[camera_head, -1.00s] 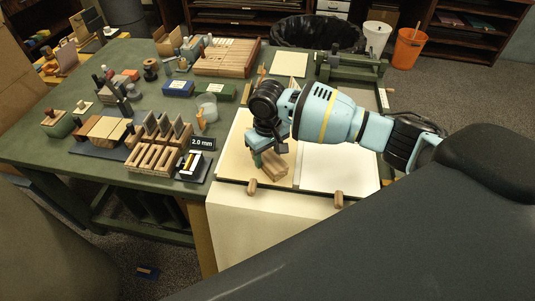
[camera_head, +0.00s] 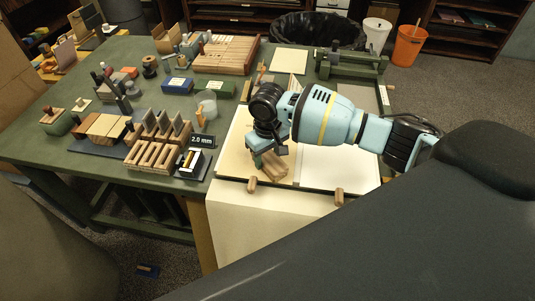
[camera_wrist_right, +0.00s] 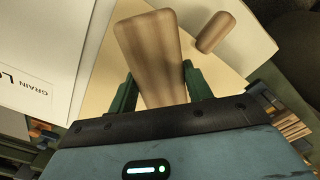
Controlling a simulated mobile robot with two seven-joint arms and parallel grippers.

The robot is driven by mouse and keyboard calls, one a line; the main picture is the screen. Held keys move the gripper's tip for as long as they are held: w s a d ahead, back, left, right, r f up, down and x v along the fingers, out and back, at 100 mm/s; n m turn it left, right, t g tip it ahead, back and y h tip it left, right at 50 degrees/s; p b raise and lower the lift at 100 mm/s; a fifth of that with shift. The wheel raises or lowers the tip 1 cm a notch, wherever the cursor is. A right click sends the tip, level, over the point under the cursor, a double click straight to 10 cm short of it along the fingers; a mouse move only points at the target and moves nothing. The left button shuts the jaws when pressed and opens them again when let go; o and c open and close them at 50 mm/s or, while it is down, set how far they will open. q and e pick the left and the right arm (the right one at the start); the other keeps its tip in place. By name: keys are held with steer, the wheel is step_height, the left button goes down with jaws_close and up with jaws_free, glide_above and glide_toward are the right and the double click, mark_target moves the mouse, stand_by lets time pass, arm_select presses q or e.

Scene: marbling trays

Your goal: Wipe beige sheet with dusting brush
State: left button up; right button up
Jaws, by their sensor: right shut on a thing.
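The dusting brush (camera_head: 274,168), with a light wooden body, is between the fingers of my right gripper (camera_head: 262,160). The gripper is shut on it, low over the beige sheet (camera_head: 232,162). In the right wrist view the brush's wooden body (camera_wrist_right: 150,50) stands between the two green fingers (camera_wrist_right: 160,92), and the beige sheet (camera_wrist_right: 222,78) lies behind it. The bristles are hidden, so I cannot tell whether they touch the sheet. My left gripper is not in view.
A white sheet (camera_head: 340,172) lies right of the beige one. Wooden knobs (camera_head: 252,185) sit at the front edge. Left on the green table (camera_head: 60,150) are a slotted wooden rack (camera_head: 155,160), a 2.0 mm sign (camera_head: 201,141) and a clear cup (camera_head: 207,104).

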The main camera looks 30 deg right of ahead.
steer(key=shift+f, duration=0.2)
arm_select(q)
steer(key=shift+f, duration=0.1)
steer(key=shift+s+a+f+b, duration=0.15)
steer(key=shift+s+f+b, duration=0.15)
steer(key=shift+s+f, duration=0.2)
arm_select(e)
steer(key=shift+w+d+r, duration=0.1)
steer(key=shift+w+d, duration=1)
steer(key=shift+w, duration=0.3)
steer(key=shift+w+d+b, duration=0.35)
steer(key=shift+w+d, duration=0.35)
steer(key=shift+w, duration=0.25)
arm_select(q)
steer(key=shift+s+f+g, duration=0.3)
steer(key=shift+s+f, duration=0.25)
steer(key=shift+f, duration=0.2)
arm_select(e)
steer(key=shift+w+d, duration=0.35)
steer(key=shift+w, duration=0.1)
